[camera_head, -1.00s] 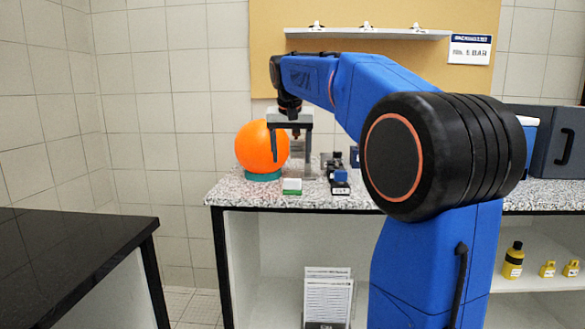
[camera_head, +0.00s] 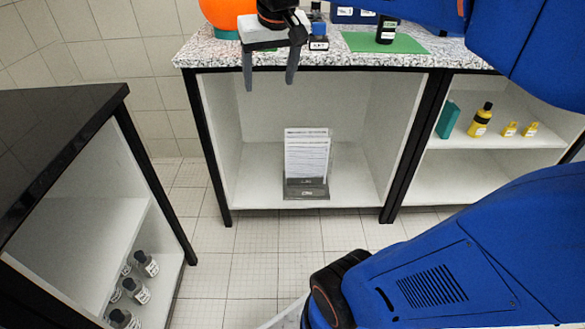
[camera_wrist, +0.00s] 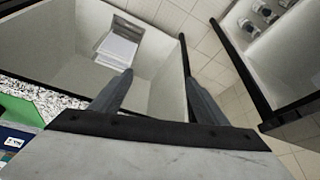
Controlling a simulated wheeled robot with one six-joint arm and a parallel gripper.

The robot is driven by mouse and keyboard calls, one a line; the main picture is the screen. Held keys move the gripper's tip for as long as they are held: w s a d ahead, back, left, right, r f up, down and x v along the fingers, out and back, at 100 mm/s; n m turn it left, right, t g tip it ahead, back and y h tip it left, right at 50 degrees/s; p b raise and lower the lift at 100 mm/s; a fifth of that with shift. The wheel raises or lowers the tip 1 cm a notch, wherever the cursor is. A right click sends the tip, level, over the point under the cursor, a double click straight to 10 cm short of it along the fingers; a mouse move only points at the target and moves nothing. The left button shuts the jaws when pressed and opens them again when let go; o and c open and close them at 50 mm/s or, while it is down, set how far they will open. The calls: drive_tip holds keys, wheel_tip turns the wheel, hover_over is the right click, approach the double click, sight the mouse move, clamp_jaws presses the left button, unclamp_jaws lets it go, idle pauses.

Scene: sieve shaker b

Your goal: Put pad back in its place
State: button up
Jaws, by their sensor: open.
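I cannot tell for sure which thing is the pad. A teal flat block (camera_head: 447,119) stands tilted on the upper shelf of the right cabinet. A flat green sheet (camera_head: 384,42) lies on the speckled counter under a dark bottle (camera_head: 387,29). My gripper (camera_head: 269,84) is open and empty, pointing down at the counter's front edge. In the wrist view my open gripper (camera_wrist: 158,85) has nothing between its fingers. It partly hides the items on the counter behind it.
A yellow bottle (camera_head: 480,120) and two small yellow items stand beside the teal block. A paper holder (camera_head: 306,165) is in the open middle cabinet. A black-topped table (camera_head: 55,130) stands left, with bottles on its lower shelf.

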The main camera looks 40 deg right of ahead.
drive_tip(key=s+a+f+n+y, duration=0.1)
drive_tip(key=s+a+f+n, duration=0.2)
drive_tip(key=s+f, duration=1.3)
drive_tip(key=shift+s+a+f+t, duration=0.15)
drive_tip(key=shift+a+f+t, duration=0.3)
drive_tip(key=shift+a, duration=0.6)
drive_tip(key=shift+d, duration=0.1)
